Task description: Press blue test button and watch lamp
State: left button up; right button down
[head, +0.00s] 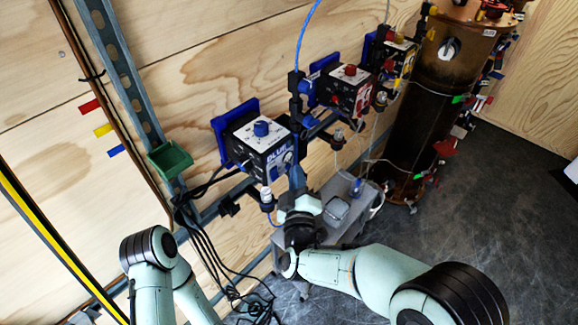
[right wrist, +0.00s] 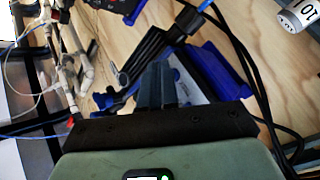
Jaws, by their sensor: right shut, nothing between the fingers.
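The box marked BLUE (head: 262,150) is fixed to the wood wall on a blue bracket. It has a blue knob (head: 262,128) on top and a small round part (head: 288,157) on its front; which part is the test button or the lamp I cannot tell. My right gripper (head: 296,176) is just right of and below this box, partly hidden by my own wrist; contact cannot be told. In the right wrist view its fingers (right wrist: 157,86) are together and empty, before blue and black parts. My left arm shows at the lower left, its gripper out of view.
A box with a red knob (head: 350,72) and a yellow-marked box (head: 402,50) continue along the wall. A tall brown cylinder (head: 428,105) stands at right. A grey cart (head: 345,205) sits beyond my right wrist. A green bin (head: 169,160) and black cables hang left.

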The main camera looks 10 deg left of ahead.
jog(key=shift+w+a, duration=0.15)
jog(key=shift+a, duration=0.1)
dwell(0.6)
jog(key=shift+s+d+b, duration=0.3)
jog(key=shift+s+d, duration=0.15)
jog(key=shift+d, duration=0.2)
jog(key=s+d, duration=0.1)
jog(key=d, duration=0.1)
jog(key=s+d+b, duration=0.1)
jog(key=s+d, duration=0.1)
dwell(0.3)
dwell(0.6)
